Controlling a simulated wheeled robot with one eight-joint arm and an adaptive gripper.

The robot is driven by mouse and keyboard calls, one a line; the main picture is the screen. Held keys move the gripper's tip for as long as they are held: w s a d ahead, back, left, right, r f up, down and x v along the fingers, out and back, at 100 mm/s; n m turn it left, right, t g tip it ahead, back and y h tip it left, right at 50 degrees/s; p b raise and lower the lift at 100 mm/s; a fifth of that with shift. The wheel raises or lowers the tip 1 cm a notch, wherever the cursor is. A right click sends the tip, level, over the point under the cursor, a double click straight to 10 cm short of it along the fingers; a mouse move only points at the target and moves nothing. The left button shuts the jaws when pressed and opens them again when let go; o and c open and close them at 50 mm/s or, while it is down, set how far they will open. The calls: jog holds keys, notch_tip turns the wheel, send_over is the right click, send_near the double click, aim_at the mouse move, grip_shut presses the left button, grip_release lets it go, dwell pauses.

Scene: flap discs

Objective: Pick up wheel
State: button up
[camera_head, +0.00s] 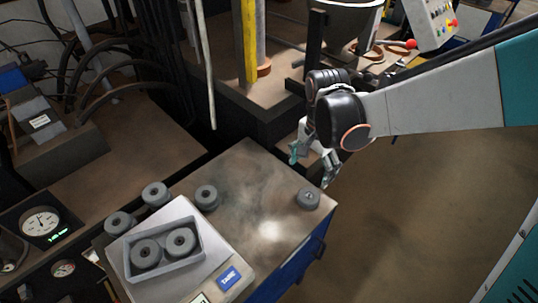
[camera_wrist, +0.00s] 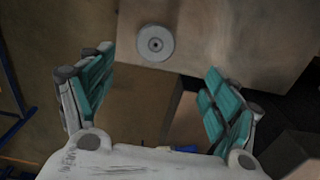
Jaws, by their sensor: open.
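Several grey wheels with a central hole are on the bench. One wheel (camera_head: 308,198) lies flat and alone near the right edge of the bench top. It also shows as a wheel (camera_wrist: 155,43) at the upper middle of the wrist view, ahead of the fingertips and slightly left of centre. My gripper (camera_head: 314,167) is open and empty, above and near this wheel, apart from it. In the wrist view its two teal-padded fingers (camera_wrist: 154,92) stand wide apart. Other wheels sit at the left: one wheel (camera_head: 206,197), one wheel (camera_head: 156,194) and one wheel (camera_head: 119,224).
A grey tray (camera_head: 203,246) holding two wheels stands on a scale (camera_head: 238,262) with a blue label at the front left. The bench top (camera_head: 250,190) is clear between the lone wheel and the others. Machinery with a yellow post (camera_head: 246,40) stands behind.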

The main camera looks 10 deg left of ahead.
jog(key=b, duration=0.2)
send_over(309, 195)
jog(key=f, duration=0.7)
jog(key=shift+w+a+f, duration=0.1)
jog(key=shift+a+f, duration=0.1)
jog(key=shift+a, duration=0.2)
jog(key=shift+d+f+b, duration=0.2)
jog(key=shift+f+b, duration=0.4)
jog(key=shift+f, duration=0.7)
jog(key=shift+d+f+b, duration=0.15)
jog(key=shift+f+b, duration=0.45)
jog(key=shift+f, duration=0.7)
jog(key=c, duration=1.2)
